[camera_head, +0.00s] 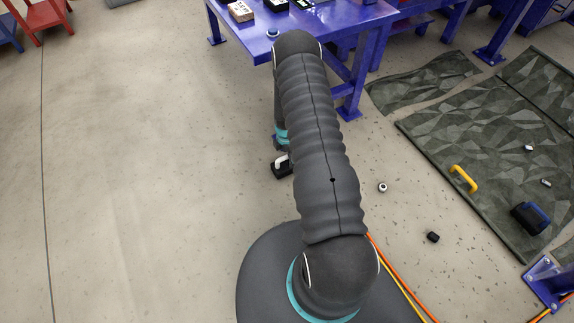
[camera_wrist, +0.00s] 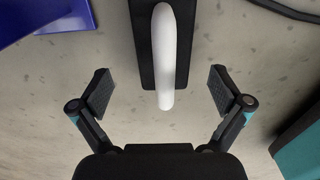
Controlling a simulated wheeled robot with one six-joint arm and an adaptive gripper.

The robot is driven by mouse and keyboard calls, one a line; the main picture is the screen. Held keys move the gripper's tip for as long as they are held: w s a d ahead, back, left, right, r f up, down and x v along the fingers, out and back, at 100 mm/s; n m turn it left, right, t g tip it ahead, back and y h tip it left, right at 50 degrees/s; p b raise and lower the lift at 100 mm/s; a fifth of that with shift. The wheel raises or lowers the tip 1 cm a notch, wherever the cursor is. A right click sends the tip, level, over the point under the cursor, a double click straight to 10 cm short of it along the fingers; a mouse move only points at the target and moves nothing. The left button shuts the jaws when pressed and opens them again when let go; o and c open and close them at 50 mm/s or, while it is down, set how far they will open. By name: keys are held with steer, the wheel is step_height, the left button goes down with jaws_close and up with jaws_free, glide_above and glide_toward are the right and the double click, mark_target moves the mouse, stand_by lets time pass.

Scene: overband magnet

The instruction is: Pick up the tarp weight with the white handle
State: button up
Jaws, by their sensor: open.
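The tarp weight is a black block with a white bar handle. In the wrist view the white handle (camera_wrist: 164,60) runs up the picture at top centre, over the black block (camera_wrist: 143,50). My gripper (camera_wrist: 162,93) is open, with one finger on each side of the handle's near end and clear of it. In the head view the white handle (camera_head: 281,162) and black block (camera_head: 280,171) show on the floor left of my arm, partly hidden by it. My gripper is mostly hidden there behind my arm.
A blue table (camera_head: 240,32) stands behind. At right lie camouflage tarps (camera_head: 440,125), with a yellow handle (camera_head: 463,179) and a blue-handled black weight (camera_head: 528,219). A small black object (camera_head: 433,237) and a small round one (camera_head: 382,187) lie on the floor. The left floor is clear.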

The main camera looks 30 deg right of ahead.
mark_target(287, 162)
steer(key=shift+s+d+f, duration=0.1)
steer(key=shift+s+f, duration=0.05)
steer(key=shift+f, duration=1.15)
steer(key=shift+s+d+f, duration=0.1)
steer(key=shift+f, duration=1.15)
steer(key=c, duration=1.7)
steer(key=shift+w, duration=0.1)
steer(key=shift+c, duration=0.8)
steer(key=shift+r, duration=0.1)
